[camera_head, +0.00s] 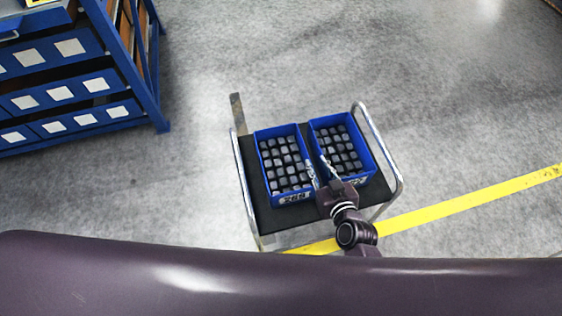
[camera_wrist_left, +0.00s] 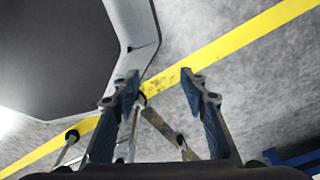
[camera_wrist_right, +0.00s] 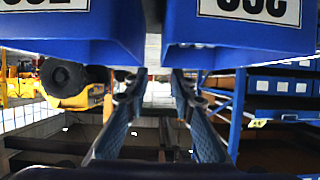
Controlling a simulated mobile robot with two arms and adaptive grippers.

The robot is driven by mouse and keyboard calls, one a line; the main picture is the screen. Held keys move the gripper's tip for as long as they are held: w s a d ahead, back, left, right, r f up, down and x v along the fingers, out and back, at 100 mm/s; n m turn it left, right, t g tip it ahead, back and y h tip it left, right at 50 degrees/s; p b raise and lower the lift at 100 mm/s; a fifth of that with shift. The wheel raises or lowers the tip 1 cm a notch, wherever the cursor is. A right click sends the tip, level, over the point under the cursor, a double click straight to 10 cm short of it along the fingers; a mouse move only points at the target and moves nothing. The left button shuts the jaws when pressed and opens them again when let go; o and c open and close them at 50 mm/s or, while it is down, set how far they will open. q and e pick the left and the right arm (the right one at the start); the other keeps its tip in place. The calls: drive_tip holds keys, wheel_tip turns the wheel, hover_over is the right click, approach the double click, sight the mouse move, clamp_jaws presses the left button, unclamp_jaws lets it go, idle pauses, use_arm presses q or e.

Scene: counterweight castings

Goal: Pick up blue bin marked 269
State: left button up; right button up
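Two blue bins, a left one (camera_head: 283,200) and a right one (camera_head: 368,163), stand side by side on a cart (camera_head: 252,178), both filled with dark grey castings. Each has a white label on its near face, too small to read in the head view. In the right wrist view the labels of one bin (camera_wrist_right: 75,30) and the other (camera_wrist_right: 240,38) are upside down and cut off. My right gripper (camera_head: 320,166) is at the near side by the gap between the bins. Its fingers (camera_wrist_right: 158,85) are apart with nothing between them. My left gripper (camera_wrist_left: 160,82) is open and empty over the floor.
The cart has metal hoop handles (camera_head: 398,178) at its sides. A blue rack (camera_head: 75,90) with white-labelled fronts stands at upper left. A yellow floor line (camera_head: 470,200) runs past the cart. The floor right of the cart is clear.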

sight(307, 153)
drive_tip(key=x, duration=0.2)
drive_tip(key=b+x, duration=0.1)
drive_tip(key=x, duration=0.2)
drive_tip(key=f+b+x, duration=0.1)
drive_tip(key=x, duration=0.2)
drive_tip(key=shift+a+f, duration=0.15)
drive_tip(key=shift+w+a+f, duration=0.1)
drive_tip(key=shift+f, duration=0.05)
drive_tip(key=shift+c, duration=0.2)
clamp_jaws()
use_arm(q)
drive_tip(key=f, duration=0.1)
drive_tip(key=s+f, duration=0.1)
drive_tip(key=shift+s+a+f, duration=0.1)
drive_tip(key=shift+s+f, duration=0.2)
drive_tip(key=shift+f, duration=0.1)
drive_tip(key=shift+w, duration=0.1)
use_arm(e)
drive_tip(key=shift+w, duration=0.1)
